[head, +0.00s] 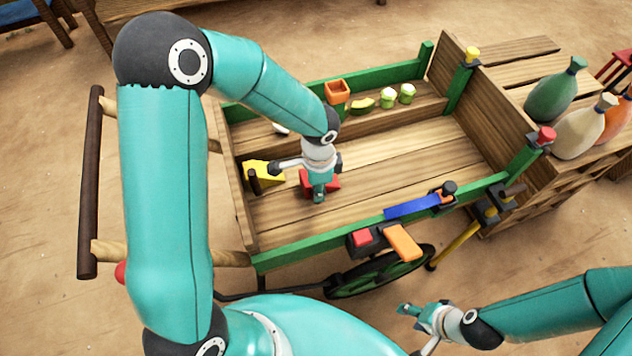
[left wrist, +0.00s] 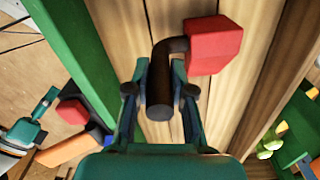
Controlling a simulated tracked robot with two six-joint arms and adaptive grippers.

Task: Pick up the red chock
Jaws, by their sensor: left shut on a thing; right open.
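The red chock (head: 333,181) is a red block with a dark bent handle, inside the wooden cart bed (head: 400,150). It also shows in the left wrist view (left wrist: 215,45). My left gripper (head: 319,193) points down over it and partly hides it in the head view. In the left wrist view, its fingers (left wrist: 160,78) are shut on the chock's dark handle, one on each side. I cannot tell whether the chock touches the boards. My right gripper (head: 415,327) is open and empty, outside the cart at the lower right.
A yellow chock (head: 266,170) sits left of my left gripper. Green rails (head: 300,257) edge the cart. An orange cup (head: 337,91) and small green-and-white items stand on the back ledge. A blue piece (head: 412,206) lies along the front rail. Bottles (head: 553,96) stand at right. The bed's right part is clear.

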